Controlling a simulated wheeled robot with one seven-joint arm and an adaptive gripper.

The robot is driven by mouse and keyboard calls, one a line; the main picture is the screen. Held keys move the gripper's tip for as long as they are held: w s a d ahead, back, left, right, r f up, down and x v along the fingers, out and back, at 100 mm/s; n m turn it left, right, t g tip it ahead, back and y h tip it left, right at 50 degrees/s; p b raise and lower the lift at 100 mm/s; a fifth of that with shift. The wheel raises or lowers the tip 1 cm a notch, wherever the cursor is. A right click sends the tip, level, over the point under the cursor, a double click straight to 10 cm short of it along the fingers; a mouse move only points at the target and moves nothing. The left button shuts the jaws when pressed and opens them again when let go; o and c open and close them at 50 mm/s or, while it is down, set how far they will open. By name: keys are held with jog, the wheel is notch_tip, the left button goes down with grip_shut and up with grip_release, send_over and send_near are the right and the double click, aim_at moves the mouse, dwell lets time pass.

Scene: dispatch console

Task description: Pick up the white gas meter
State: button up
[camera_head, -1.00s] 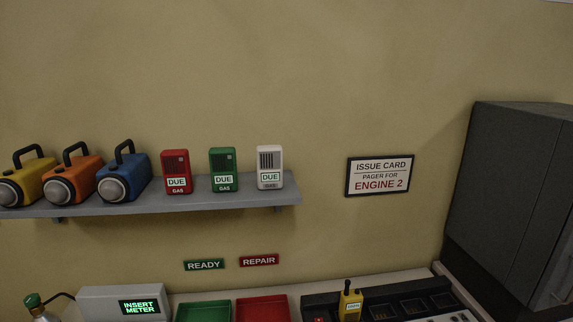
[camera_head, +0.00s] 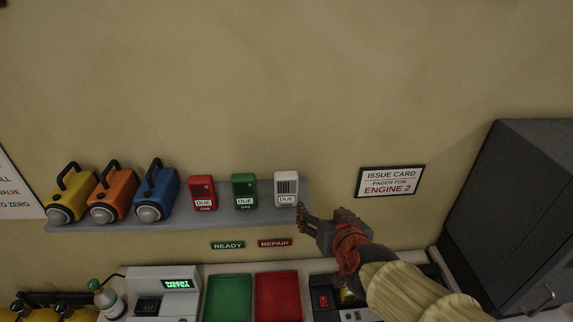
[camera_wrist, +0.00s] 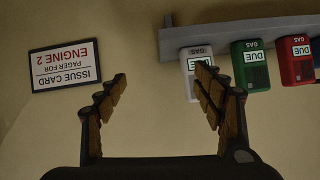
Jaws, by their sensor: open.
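The white gas meter (camera_head: 286,188) stands upright at the right end of the grey wall shelf (camera_head: 130,223), with a DUE label on its front. My gripper (camera_head: 303,217) is just below and right of it, near the shelf's right end. In the wrist view, which is upside down, the white gas meter (camera_wrist: 195,68) is partly hidden behind one finger of my gripper (camera_wrist: 160,85). The fingers are spread with nothing between them. I cannot tell whether that finger touches the meter.
A green meter (camera_head: 244,190) and a red meter (camera_head: 202,192) stand left of the white one, with several lamps (camera_head: 155,190) beyond. Below are a green tray (camera_head: 228,300), a red tray (camera_head: 278,298) and a test station (camera_head: 160,290). A dark cabinet (camera_head: 510,210) stands at right.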

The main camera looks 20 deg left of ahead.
jog(key=t+p, duration=0.1)
jog(key=p, duration=0.6)
send_near(286, 179)
jog(key=w, duration=0.1)
jog(key=w+f, duration=0.1)
jog(key=w, duration=0.1)
jog(key=shift+w+a+f, duration=0.35)
jog(key=shift+a+f, duration=0.05)
jog(key=shift+t, duration=0.3)
jog(key=x, duration=0.2)
jog(key=p+x, duration=0.1)
jog(key=x, duration=0.2)
jog(key=a+p+x, duration=0.1)
jog(key=x, duration=0.2)
jog(key=shift+s+f, duration=0.3)
jog(key=shift+s, duration=0.1)
jog(key=shift+c, duration=1.1)
jog(key=c, duration=1.1)
jog(key=shift+r, duration=0.15)
jog(key=shift+c, duration=0.6)
